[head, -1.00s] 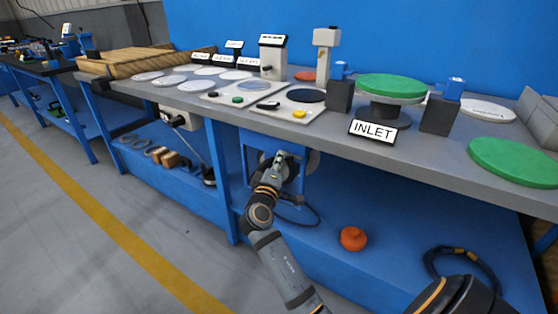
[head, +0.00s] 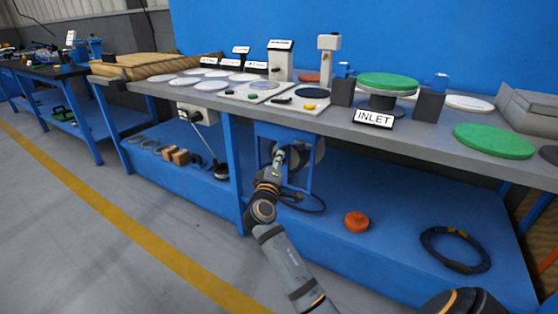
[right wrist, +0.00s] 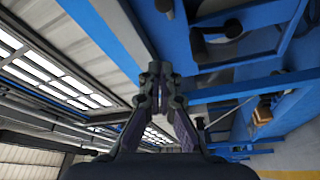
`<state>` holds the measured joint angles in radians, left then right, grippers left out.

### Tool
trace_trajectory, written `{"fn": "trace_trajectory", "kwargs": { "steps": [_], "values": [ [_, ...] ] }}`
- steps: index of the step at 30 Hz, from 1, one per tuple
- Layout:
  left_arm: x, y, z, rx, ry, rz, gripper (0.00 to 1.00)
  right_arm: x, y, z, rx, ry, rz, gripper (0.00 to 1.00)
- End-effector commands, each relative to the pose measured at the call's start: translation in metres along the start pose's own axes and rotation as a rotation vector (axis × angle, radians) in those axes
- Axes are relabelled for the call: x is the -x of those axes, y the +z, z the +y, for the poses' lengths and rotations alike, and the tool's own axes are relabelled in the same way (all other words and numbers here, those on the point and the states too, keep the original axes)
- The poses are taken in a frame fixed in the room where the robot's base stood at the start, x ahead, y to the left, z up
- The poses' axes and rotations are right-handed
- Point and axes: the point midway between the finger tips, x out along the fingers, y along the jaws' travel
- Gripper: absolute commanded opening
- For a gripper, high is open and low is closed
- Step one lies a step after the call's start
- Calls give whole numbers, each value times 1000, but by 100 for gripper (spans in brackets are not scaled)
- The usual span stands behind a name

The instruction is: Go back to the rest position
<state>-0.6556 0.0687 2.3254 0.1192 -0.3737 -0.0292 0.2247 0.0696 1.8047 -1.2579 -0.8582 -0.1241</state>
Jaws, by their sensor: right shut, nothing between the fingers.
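My right gripper (head: 279,155) is in front of the workbench, below the level of the table top, with its arm rising from the bottom of the head view. In the right wrist view its fingers (right wrist: 158,88) are closed together with nothing between them. The flanged shell (head: 385,101) stands on the bench with a green disc (head: 388,80) on top, behind the INLET sign (head: 373,118). My gripper is well to the left of the shell and apart from it. My left gripper is out of view.
The grey bench top (head: 430,141) holds a second green disc (head: 493,141), several white discs and labelled posts. The blue lower shelf (head: 385,215) carries an orange round part (head: 357,221) and a dark cable coil (head: 455,249). A blue frame (head: 309,165) stands close behind my gripper. The floor at left is clear.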

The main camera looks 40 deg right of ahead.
Motion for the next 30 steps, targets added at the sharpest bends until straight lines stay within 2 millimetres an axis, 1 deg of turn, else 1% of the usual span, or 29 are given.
{"fn": "trace_trajectory", "kwargs": {
  "steps": [15,17,19,20,21,22,23,24,26,27,30],
  "values": [
    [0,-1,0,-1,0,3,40,0,0,0,0,-1,1,0],
    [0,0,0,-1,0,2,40,3,1,-6,-8,-17,7,0],
    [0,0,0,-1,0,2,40,13,6,-25,-42,-79,34,0],
    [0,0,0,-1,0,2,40,21,9,-38,-70,-123,53,0],
    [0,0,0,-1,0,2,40,36,14,-58,-118,-198,82,0],
    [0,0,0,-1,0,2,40,50,18,-74,-163,-261,107,0],
    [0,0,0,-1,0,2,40,65,21,-89,-214,-327,130,0],
    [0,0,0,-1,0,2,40,86,25,-106,-288,-412,158,0],
    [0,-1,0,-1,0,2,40,117,30,-124,-397,-526,190,0],
    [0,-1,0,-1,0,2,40,136,32,-131,-464,-590,204,0],
    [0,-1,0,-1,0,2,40,177,38,-142,-621,-725,222,0]
  ]
}}
